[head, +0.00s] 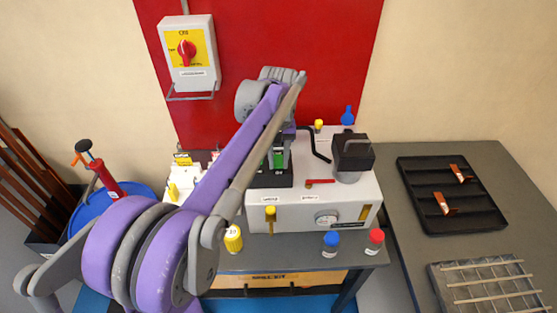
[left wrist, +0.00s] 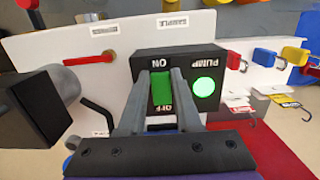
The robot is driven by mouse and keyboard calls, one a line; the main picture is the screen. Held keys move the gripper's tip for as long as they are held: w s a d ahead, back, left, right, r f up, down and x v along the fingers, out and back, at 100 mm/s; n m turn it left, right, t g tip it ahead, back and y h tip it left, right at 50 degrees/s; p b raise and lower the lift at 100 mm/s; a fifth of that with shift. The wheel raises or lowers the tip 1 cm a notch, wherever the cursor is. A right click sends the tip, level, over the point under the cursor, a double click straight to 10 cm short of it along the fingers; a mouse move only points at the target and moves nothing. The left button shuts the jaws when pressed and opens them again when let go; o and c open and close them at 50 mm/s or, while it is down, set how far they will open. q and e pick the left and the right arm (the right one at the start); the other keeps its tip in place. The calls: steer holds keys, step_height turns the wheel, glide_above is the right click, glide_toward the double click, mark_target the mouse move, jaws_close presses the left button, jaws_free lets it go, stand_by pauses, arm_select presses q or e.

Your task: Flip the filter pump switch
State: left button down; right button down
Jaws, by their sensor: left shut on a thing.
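The filter pump switch is a green rocker (left wrist: 161,92) on a black box (left wrist: 135,66) in the left wrist view. ON is printed above it and OFF below it, both upside down in this view. A round green lamp (left wrist: 204,87) beside it looks lit. My left gripper (left wrist: 161,78) has one finger on each side of the rocker and is shut on it. In the head view the left gripper (head: 280,150) reaches down to the black box (head: 271,180), which it partly hides. My right gripper is not in view.
The box sits on a white machine (head: 350,190) with a black-capped grey cylinder (head: 352,155), a red lever (head: 320,182), a bent black handle (head: 318,148) and a gauge (head: 326,219). A red rotary switch (head: 187,50) is on the wall. A black tray (head: 430,190) lies at right.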

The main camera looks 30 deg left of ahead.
mark_target(278, 155)
arm_select(q)
steer(key=shift+w+a+r+g+h, duration=0.15)
steer(key=shift+g+h, duration=0.2)
steer(key=shift+g, duration=0.2)
steer(key=shift+w+a+r+g+h, duration=0.15)
steer(key=shift+g+h, duration=0.2)
steer(key=shift+g, duration=0.2)
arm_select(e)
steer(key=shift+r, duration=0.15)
arm_select(q)
steer(key=shift+d+f, duration=0.1)
steer(key=shift+d, duration=0.05)
steer(key=c, duration=0.6)
jaws_free()
steer(key=p+v, duration=0.1)
steer(key=v, duration=1)
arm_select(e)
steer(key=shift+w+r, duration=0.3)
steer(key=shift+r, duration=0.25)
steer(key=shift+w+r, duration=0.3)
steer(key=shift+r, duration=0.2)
arm_select(q)
steer(key=shift+f, duration=0.1)
